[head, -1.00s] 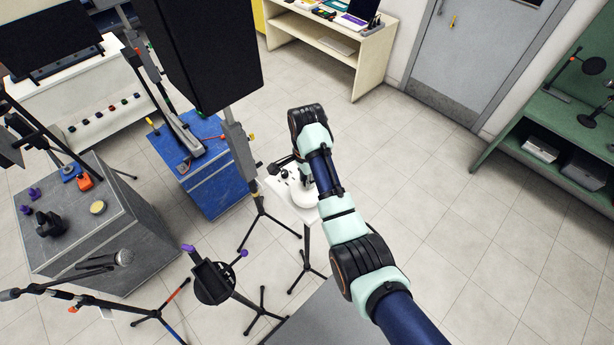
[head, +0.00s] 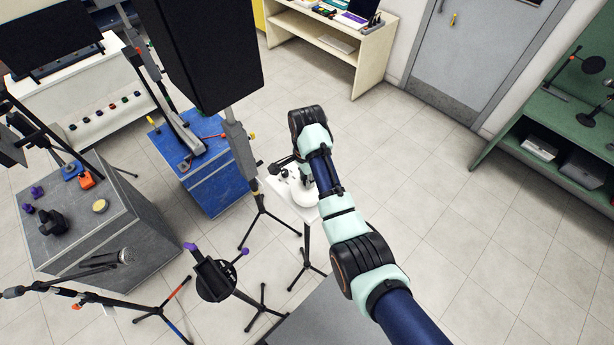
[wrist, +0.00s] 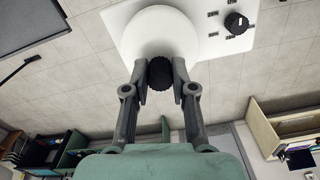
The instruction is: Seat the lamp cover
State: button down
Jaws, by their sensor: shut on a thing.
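The lamp cover (wrist: 158,34) is a white round piece at the top of the wrist view, with a black ribbed knob at its near edge. My gripper (wrist: 160,72) is shut on that knob, one finger on each side. The cover lies over a white panel (wrist: 118,16), which hides behind it; I cannot tell whether it is fully flush. In the head view the white round cover (head: 303,196) shows on the small white stand top (head: 284,188), partly hidden by my arm. The fingers are hard to make out there.
A black dial (wrist: 236,22) with percent marks sits on the panel beside the cover. A tall black speaker (head: 205,50) on a pole stands close left of my arm. The floor to the right is clear.

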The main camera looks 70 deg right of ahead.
jog(key=shift+f, duration=0.2)
jog(key=shift+f+b, duration=0.4)
jog(key=shift+f, duration=0.45)
jog(key=c, duration=0.9)
grip_release()
